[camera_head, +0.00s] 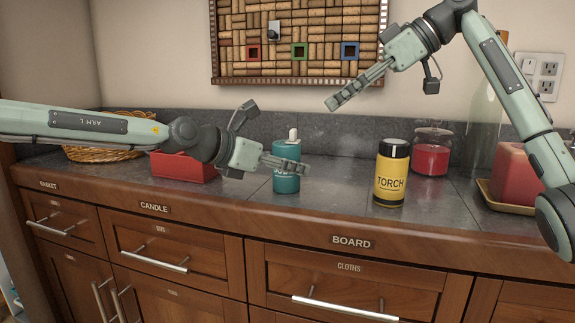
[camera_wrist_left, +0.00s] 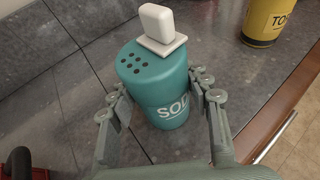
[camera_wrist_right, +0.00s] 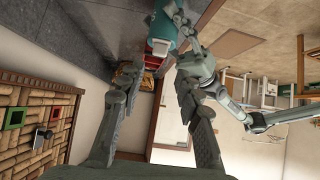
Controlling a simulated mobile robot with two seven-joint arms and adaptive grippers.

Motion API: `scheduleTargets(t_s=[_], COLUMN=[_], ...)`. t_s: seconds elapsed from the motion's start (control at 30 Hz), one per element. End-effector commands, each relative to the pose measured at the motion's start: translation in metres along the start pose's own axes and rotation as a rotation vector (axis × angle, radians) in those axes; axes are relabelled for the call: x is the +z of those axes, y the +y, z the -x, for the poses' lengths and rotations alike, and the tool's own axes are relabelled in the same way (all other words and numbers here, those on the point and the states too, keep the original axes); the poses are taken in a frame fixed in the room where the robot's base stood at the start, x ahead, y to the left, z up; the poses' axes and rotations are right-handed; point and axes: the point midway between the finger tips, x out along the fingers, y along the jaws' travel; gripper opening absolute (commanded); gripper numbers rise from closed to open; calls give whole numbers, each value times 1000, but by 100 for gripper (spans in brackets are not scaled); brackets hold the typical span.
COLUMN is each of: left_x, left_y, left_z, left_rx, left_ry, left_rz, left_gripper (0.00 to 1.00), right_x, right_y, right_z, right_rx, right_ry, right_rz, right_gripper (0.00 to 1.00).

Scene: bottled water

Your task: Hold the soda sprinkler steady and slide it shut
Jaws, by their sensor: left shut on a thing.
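The soda sprinkler (camera_head: 286,172) is a teal can standing upright on the counter. In the left wrist view its top (camera_wrist_left: 150,62) shows several dark holes uncovered, with a white slider and knob (camera_wrist_left: 160,26) at the far right edge of the lid. My left gripper (camera_wrist_left: 160,92) is shut on the can's body, one finger on each side; in the head view it reaches in from the left (camera_head: 285,164). My right gripper (camera_head: 334,103) is raised above and to the right of the sprinkler, with its fingers apart and empty (camera_wrist_right: 160,75). The teal can also shows in the right wrist view (camera_wrist_right: 162,27).
A yellow torch can (camera_head: 391,180) with a black lid stands to the right. Behind it is a glass jar with red contents (camera_head: 431,158). A red box (camera_head: 180,167) and wicker basket (camera_head: 95,154) are left. A red block (camera_head: 517,174) sits on a tray at far right.

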Motion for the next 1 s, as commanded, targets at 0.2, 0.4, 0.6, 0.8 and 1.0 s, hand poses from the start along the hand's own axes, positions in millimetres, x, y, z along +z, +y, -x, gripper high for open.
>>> scheduleTargets(t_s=[0.2, 0.4, 0.6, 0.8, 1.0], left_x=[0, 0, 0, 0, 0], left_y=[0, 0, 0, 0, 0], left_z=[0, 0, 0, 0, 0], left_rx=[0, 0, 0, 0, 0], left_ry=[0, -1, -1, -1, 0], left_rz=[0, 0, 0, 0, 0], left_gripper=[23, 23, 23, 23, 23], right_x=[0, 8, 26, 42, 52], right_y=[0, 1, 5, 8, 10], right_z=[0, -2, -2, 3, 8], right_rx=[-1, -28, -119, -241, -326], right_ry=[1, 47, 144, 205, 226], right_rz=[-5, -206, -703, -1181, -1452], right_gripper=[26, 1, 0, 0, 0])
